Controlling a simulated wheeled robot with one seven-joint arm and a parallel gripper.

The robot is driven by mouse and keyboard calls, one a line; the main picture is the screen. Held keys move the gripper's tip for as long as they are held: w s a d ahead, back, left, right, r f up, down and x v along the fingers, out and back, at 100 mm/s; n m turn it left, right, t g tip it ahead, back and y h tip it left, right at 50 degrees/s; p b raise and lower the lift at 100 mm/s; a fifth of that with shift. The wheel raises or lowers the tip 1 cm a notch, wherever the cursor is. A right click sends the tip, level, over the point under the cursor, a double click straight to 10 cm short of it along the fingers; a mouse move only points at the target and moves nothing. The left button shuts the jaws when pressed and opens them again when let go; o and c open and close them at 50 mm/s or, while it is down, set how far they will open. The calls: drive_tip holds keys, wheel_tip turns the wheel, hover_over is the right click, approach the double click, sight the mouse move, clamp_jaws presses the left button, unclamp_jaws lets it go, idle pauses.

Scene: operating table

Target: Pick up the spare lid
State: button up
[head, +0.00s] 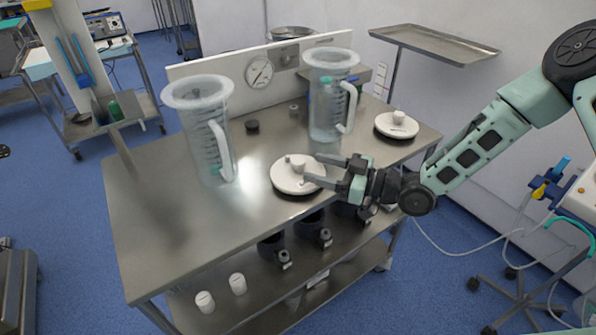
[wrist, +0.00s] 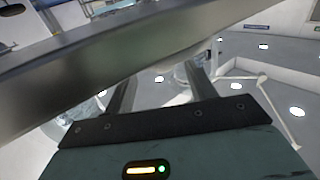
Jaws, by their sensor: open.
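Two round white lids with knobs lie on the steel table (head: 160,215). One lid (head: 284,181) is near the front edge, and the other lid (head: 390,131) is at the back right. I cannot tell which is the spare. My gripper (head: 312,167) is open and reaches in from the right over the front lid. Its fingers are spread close to the right of that lid's knob (head: 297,161), and I see no grip on it. In the wrist view the two fingers (wrist: 160,88) stand apart, with a large grey surface crossing above them; the knob is not clear there.
Two clear jugs stand on the table, one at the left (head: 200,130) and one behind my gripper (head: 325,115). A small dark cap (head: 252,126) lies between them. A panel with a dial (head: 259,72) lines the back. The table's front left is clear.

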sight(298, 170)
drive_tip(key=x, duration=0.4)
drive_tip(key=shift+s+r+p, duration=0.2)
drive_tip(key=shift+p, duration=0.2)
drive_tip(key=c, duration=1.1)
